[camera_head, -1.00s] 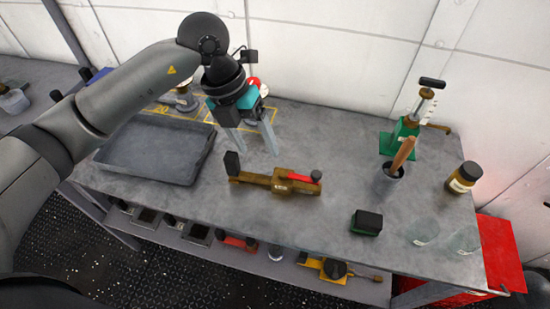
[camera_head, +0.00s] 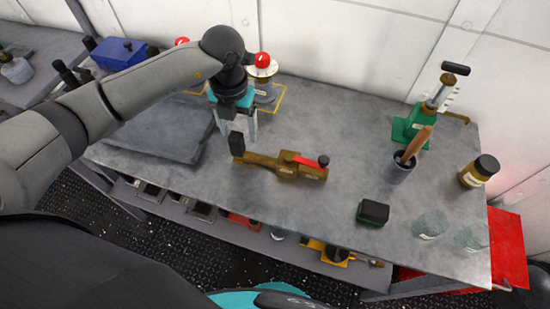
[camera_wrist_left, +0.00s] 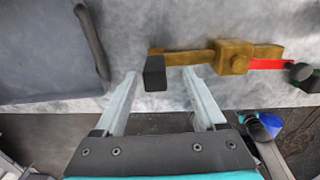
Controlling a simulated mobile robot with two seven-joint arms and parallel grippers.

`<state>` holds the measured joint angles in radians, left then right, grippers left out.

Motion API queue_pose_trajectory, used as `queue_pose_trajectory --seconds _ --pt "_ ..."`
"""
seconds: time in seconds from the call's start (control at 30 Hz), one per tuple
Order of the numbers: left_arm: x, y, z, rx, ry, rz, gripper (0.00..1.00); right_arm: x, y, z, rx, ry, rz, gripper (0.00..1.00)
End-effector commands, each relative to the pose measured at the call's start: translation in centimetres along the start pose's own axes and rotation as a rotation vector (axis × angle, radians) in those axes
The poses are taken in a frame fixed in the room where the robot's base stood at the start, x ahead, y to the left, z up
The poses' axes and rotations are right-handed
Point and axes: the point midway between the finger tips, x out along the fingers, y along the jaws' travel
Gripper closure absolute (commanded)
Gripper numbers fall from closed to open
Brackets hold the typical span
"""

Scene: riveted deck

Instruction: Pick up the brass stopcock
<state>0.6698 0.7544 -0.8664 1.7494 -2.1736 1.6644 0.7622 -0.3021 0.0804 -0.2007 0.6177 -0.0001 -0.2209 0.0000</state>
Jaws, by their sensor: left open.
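The brass stopcock (camera_head: 285,168) lies on the grey bench top, with a red lever ending in a dark knob at its right end. A black block stands at its left end. My left gripper (camera_head: 238,130) is open and points down just above and behind that end. In the left wrist view, the brass stopcock (camera_wrist_left: 232,57) runs to the right of my open left gripper (camera_wrist_left: 160,74). Its black end block (camera_wrist_left: 155,73) shows between the two fingertips, and neither finger visibly grips it. My right gripper is not in view.
A grey tray (camera_head: 130,145) lies left of the gripper. Red-topped stands (camera_head: 263,75) are behind it. A green-black block (camera_head: 373,212), a cup with a wooden handle (camera_head: 398,170), a green pump (camera_head: 410,125) and a brown jar (camera_head: 479,171) stand to the right.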

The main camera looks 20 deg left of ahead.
Motion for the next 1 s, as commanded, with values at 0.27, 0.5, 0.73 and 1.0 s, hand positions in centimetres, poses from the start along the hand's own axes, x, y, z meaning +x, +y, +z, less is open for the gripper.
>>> queue_pose_trajectory --seconds 0.27,0.5,0.73,1.0 --pt "4.0 0.7 -0.7 0.000 0.004 0.000 0.28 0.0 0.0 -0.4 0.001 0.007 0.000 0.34" --pt "4.9 0.7 -0.7 0.001 0.001 0.000 0.28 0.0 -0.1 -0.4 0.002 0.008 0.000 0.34" --pt "4.9 0.7 -0.7 0.001 0.002 0.000 0.41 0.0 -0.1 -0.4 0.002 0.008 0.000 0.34" --pt "4.9 0.7 -0.6 0.000 0.001 0.000 0.71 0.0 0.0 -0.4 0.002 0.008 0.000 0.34"
